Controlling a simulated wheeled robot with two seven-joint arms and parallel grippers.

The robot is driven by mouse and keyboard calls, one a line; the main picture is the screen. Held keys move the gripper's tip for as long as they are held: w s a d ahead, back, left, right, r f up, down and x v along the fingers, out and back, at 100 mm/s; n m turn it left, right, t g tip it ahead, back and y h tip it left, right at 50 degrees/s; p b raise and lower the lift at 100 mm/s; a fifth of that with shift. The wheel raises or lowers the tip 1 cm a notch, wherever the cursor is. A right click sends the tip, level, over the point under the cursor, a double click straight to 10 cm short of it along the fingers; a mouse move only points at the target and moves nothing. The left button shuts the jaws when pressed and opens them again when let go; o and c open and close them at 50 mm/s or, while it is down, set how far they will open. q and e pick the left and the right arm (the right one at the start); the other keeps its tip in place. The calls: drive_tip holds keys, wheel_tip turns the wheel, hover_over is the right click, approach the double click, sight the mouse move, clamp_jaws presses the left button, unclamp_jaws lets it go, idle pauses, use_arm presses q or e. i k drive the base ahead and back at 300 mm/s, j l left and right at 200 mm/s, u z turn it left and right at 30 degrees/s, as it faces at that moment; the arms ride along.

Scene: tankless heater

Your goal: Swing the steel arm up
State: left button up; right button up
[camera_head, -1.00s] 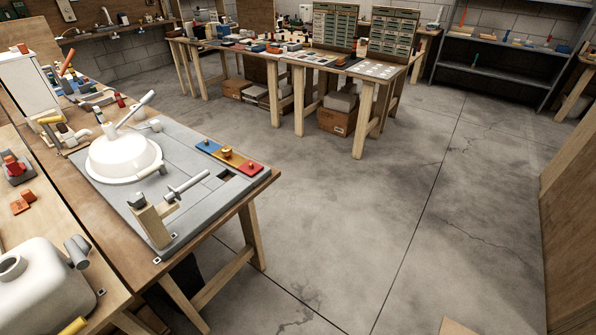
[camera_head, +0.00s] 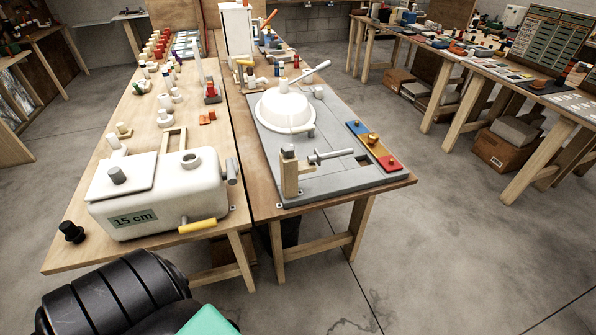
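The steel arm (camera_head: 334,155) looks like a grey metal rod lying about level, low over the grey board (camera_head: 345,185). Its left end is by a pale wooden post (camera_head: 290,175) with a dark top, and its right end is by a dark square hole in the board. A white dome (camera_head: 284,108) stands behind it, with a light lever sloping up to the right. Neither of my grippers is in view. Only a black and teal part of my body shows at the bottom left, well apart from the steel arm.
A white tank marked 15 cm (camera_head: 160,198) with a yellow handle (camera_head: 197,226) stands on the left table. A blue, yellow and red strip (camera_head: 373,145) lies along the board's right side. Open concrete floor (camera_head: 440,240) lies right of the tables.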

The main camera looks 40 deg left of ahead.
sight(318, 158)
drive_tip(key=u, duration=1.25)
